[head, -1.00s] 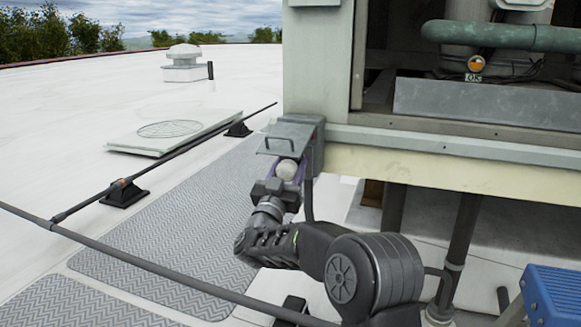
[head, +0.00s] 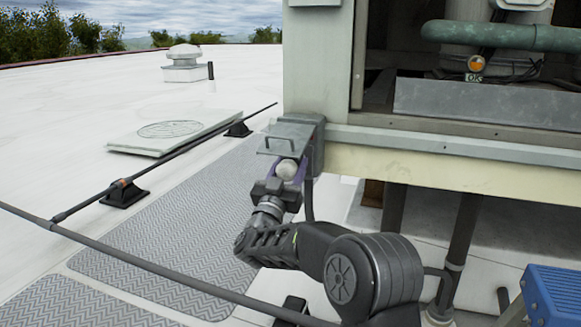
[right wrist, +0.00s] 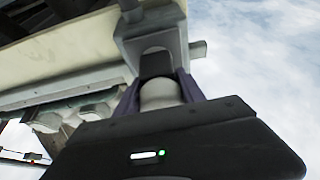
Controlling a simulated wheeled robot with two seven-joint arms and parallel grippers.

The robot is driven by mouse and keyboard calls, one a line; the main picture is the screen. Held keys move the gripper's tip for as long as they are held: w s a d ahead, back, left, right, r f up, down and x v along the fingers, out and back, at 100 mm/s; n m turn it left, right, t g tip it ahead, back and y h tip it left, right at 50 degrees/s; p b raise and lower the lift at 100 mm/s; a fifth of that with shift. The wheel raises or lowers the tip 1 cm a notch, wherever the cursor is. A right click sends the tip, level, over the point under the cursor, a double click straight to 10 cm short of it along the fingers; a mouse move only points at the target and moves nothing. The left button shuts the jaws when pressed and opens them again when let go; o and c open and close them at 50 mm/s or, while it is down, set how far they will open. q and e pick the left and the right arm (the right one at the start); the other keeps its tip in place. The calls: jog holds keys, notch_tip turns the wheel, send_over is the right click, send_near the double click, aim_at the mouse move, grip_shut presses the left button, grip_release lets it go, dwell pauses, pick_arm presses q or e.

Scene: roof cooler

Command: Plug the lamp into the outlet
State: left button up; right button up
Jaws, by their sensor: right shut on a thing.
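My right gripper (head: 288,168) has purple fingers and is shut on a pale, rounded plug (head: 287,171) just under the grey outlet box (head: 313,140) on the cabinet corner. The outlet's cover (head: 284,136) sticks out over the plug. In the right wrist view the plug (right wrist: 160,94) sits between the purple fingers, lined up with the grey outlet housing (right wrist: 155,28). Its front end is hidden at the dark recess, so I cannot tell whether it is inserted. An orange lamp (head: 476,63) with an OK label glows inside the cabinet. My left gripper is not in view.
The cabinet's pale lower beam (head: 450,168) runs right from the outlet. A dark pipe (head: 170,265) crosses the roof in front. A blue step (head: 553,295) stands at lower right.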

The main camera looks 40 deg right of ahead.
aim_at(285, 180)
jog(key=shift+w+d, duration=0.3)
jog(key=shift+d, duration=0.1)
jog(key=o, duration=1.3)
jog(key=shift+o, duration=0.2)
jog(key=shift+s+a+f+p, duration=0.2)
jog(key=shift+s+a+p, duration=0.15)
jog(key=shift+a, duration=0.2)
jog(key=shift+b+v, duration=1.7)
jog(key=shift+v, duration=1.5)
jog(key=shift+f, duration=0.15)
